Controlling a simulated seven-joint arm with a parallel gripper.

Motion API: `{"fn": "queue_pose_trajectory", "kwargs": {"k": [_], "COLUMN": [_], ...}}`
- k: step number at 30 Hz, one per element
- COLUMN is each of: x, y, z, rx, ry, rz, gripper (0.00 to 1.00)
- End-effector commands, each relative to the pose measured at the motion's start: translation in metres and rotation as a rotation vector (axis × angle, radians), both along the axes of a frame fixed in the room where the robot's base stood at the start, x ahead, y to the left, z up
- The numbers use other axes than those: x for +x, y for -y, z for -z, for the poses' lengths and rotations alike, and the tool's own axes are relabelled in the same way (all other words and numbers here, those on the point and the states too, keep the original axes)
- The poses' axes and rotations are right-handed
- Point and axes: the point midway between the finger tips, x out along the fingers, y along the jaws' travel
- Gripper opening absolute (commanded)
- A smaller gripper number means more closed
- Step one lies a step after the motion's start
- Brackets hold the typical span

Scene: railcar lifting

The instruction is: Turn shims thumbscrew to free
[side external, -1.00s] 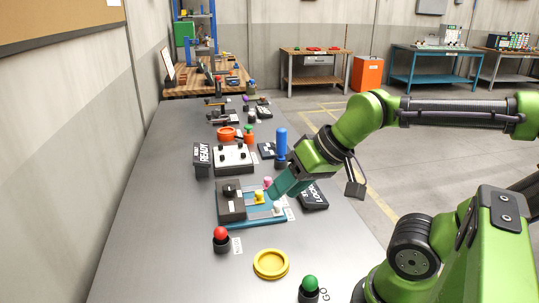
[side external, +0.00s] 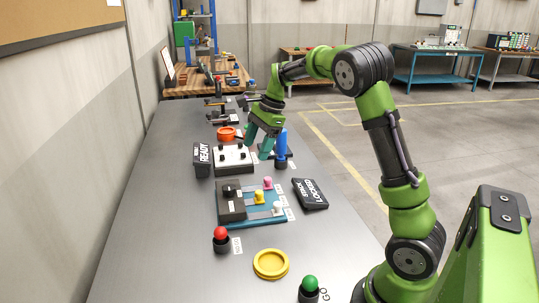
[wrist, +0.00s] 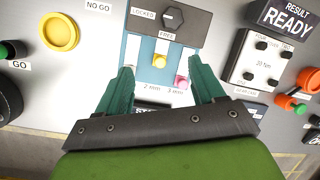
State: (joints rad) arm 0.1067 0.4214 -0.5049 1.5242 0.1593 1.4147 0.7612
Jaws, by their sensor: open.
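The shims fixture is a blue base (side external: 237,224) with a dark block (side external: 233,208) that carries the black thumbscrew (side external: 230,190). In the wrist view the thumbscrew (wrist: 173,17) is near the top, beside labels reading LOCKED and FREE; I cannot tell exactly where it points. Shim strips with a yellow knob (wrist: 160,60) and a pink knob (wrist: 182,82) lie on the base; a white knob (side external: 277,209) shows in the side view. My gripper (side external: 258,142) is open and empty, raised above the table beyond the fixture. Its teal fingers (wrist: 160,76) are spread apart in the wrist view.
A black sign (side external: 310,193) reading LOCKED stands right of the fixture. A white panel (side external: 233,162), a READY sign (side external: 202,157) and a blue upright handle (side external: 281,144) are near my gripper. A red button (side external: 221,234) and yellow dish (side external: 271,264) are in front.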

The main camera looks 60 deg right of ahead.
Motion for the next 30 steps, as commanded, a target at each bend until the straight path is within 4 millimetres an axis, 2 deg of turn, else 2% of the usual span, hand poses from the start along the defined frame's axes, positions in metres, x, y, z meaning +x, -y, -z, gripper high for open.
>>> {"fn": "queue_pose_trajectory", "kwargs": {"k": [1,3,6,13,17,30], "x": [0.011,0.022,0.028,0.029,0.034,0.06], "y": [0.01,0.014,0.009,0.001,-0.005,-0.03], "z": [0.001,-0.006,-0.024,-0.015,0.005,0.093], "rx": [0.025,0.069,0.13,0.173,0.172,0.17], "ry": [-0.027,-0.049,-0.053,-0.086,-0.089,-0.086], "rz": [0.099,0.222,0.329,0.399,0.398,0.395], "gripper": [0.68,0.68,0.68,0.68,0.68,0.68]}}
